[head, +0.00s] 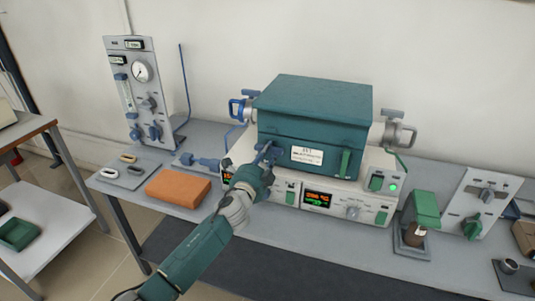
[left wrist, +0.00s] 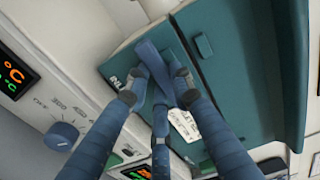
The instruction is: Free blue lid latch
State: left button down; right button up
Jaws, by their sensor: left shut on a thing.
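The teal muffle furnace box (head: 315,115) with its closed lid sits on a white control base in the head view. The blue lid latch (left wrist: 153,62) is a flat bar on the box front, left of the white label (head: 307,155). My left gripper (head: 266,156) reaches the box's lower left front and mostly covers the latch in the head view. In the left wrist view my left gripper (left wrist: 157,88) is shut on the blue latch, one finger on each side. A green latch (head: 345,163) hangs at the front right. My right gripper is out of view.
The control base has lit displays (head: 318,199) and knobs below the box. An orange block (head: 178,188) lies left of my left arm. A gauge panel (head: 137,90) stands at the back left, and a green-topped device (head: 422,212) stands to the right.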

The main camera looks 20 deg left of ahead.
pick_arm(q)
jog(key=shift+f, duration=0.1)
jog(key=c, duration=1.5)
grip_release()
jog(key=s, duration=1.2)
jog(key=shift+a, duration=0.2)
